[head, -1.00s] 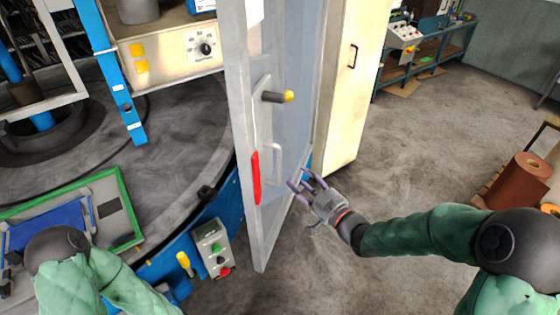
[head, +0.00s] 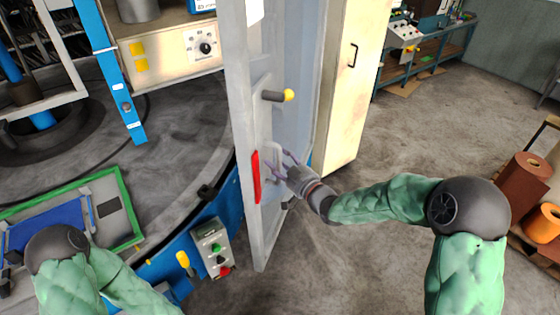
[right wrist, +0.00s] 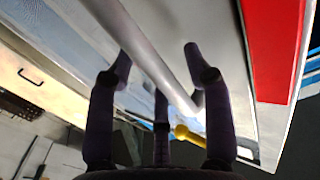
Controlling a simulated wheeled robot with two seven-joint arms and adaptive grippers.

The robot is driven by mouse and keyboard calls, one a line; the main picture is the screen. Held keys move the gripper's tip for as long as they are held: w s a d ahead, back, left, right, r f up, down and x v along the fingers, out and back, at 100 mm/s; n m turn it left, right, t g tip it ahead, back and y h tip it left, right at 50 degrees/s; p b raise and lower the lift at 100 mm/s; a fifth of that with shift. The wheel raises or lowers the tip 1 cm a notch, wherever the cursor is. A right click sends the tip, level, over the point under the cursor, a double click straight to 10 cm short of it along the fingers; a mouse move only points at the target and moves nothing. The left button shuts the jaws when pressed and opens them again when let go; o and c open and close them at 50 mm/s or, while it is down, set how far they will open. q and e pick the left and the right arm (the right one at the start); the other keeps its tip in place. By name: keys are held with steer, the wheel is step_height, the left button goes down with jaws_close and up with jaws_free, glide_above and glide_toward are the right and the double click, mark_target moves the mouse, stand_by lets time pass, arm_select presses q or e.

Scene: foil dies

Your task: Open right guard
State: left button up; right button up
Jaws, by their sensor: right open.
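The right guard (head: 243,130) is a tall grey-framed door with a pale clear pane, standing upright in the middle of the head view. In the right wrist view the handle bar (right wrist: 145,55) runs slantwise between my spread purple fingers (right wrist: 155,65); contact cannot be told. My left arm shows at lower left, but its gripper is not in view.
A control box (head: 214,248) with green and red buttons stands left of the guard's foot. A cream cabinet (head: 345,90) stands right behind the guard. The floor between is clear.

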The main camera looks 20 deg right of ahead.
steer(key=shift+c, duration=0.3)
jaws_close()
steer(key=shift+d, duration=0.1)
